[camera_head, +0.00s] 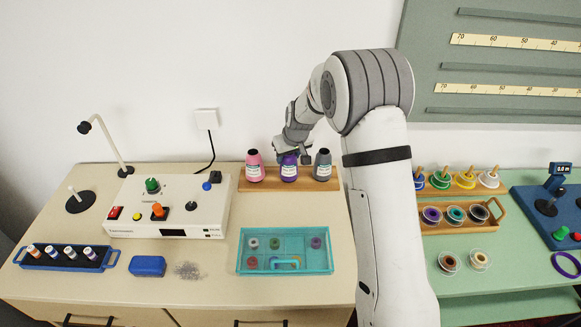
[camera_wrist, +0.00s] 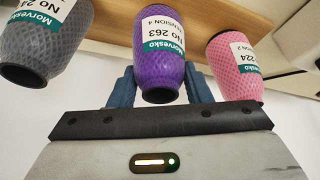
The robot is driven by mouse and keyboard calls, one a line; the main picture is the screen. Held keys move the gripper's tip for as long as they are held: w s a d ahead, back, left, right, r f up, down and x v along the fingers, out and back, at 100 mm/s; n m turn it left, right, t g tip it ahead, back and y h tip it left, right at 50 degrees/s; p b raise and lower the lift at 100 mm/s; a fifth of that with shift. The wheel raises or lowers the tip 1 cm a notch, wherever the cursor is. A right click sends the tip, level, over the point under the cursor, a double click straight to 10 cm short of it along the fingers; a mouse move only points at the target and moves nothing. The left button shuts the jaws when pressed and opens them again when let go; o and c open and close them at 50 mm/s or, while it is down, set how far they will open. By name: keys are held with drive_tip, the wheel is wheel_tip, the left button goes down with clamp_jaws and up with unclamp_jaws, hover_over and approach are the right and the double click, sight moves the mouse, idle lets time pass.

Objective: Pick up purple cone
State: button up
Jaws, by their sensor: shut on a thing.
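The purple cone (camera_head: 289,172) stands in the wooden rack (camera_head: 251,186) at the back of the cream counter, between a pink cone (camera_head: 254,168) and a grey cone (camera_head: 322,166). My gripper (camera_head: 290,156) comes down on its upper part from above. In the wrist view, the purple cone (camera_wrist: 160,45) with its white and teal label lies between the two blue fingers of my gripper (camera_wrist: 160,86), which are shut on it. The pink cone (camera_wrist: 236,65) and grey cone (camera_wrist: 45,45) are close on either side. I see no clear gap between the purple cone and the rack.
A teal tray (camera_head: 240,262) with small spools lies in front of the rack. A white control box (camera_head: 130,210) stands to the left, near a lamp (camera_head: 112,150). A blue vial rack (camera_head: 45,262) and blue block (camera_head: 148,266) lie front left. Ribbon spools (camera_head: 455,215) stand right.

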drive_tip(key=c, duration=0.4)
drive_tip(key=shift+r, duration=0.15)
drive_tip(key=shift+c, duration=0.2)
